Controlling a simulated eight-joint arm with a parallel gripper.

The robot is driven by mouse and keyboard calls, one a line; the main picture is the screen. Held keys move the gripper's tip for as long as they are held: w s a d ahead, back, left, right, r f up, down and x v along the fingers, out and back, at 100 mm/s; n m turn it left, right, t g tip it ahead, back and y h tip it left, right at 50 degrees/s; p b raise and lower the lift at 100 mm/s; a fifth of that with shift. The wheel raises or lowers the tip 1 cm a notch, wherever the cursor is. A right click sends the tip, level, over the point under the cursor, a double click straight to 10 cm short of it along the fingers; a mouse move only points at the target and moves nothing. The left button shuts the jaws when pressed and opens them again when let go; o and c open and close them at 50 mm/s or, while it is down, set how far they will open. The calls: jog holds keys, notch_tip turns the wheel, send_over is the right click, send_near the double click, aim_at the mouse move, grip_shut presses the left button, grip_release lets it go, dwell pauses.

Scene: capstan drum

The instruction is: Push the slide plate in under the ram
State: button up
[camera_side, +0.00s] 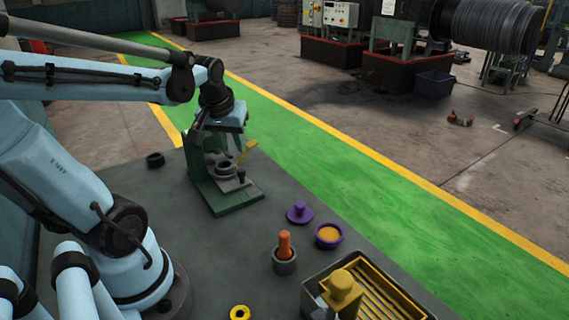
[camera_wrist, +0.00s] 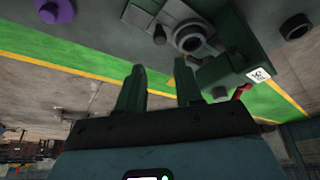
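A green press frame (camera_side: 236,203) stands on the dark bench in the side view. On its base lies the grey slide plate (camera_side: 230,184), carrying a ring-shaped cup; in the wrist view the plate (camera_wrist: 145,15) and its round cup (camera_wrist: 188,38) are at the top. A yellow handle (camera_side: 247,149) sticks up at the press's right. The ram cannot be clearly made out. My gripper (camera_wrist: 159,68) has its two green fingers apart with nothing seen between them. In the side view the wrist is over the press and hides its top; the fingertips cannot be told apart there.
To the press's right are a purple knobbed piece (camera_side: 299,212), a purple cup (camera_side: 329,235), an orange peg in a grey holder (camera_side: 285,262) and a tray with yellow slats (camera_side: 395,300). A black ring (camera_side: 155,160) lies left. Bench space before the press is clear.

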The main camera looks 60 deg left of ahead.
aim_at(241, 170)
jog(key=shift+v, duration=0.85)
jog(key=shift+o, duration=0.3)
jog(key=shift+o, duration=1.1)
jog(key=w+a+m+g+h, duration=0.2)
jog(key=m, duration=1)
jog(key=w+a+m+g+h, duration=0.1)
jog(key=w+a+m, duration=0.1)
jog(key=m, duration=1)
notch_tip(241, 170, down, 11)
jog(key=shift+s+d+f, duration=0.1)
jog(key=shift+s, duration=0.05)
grip_shut()
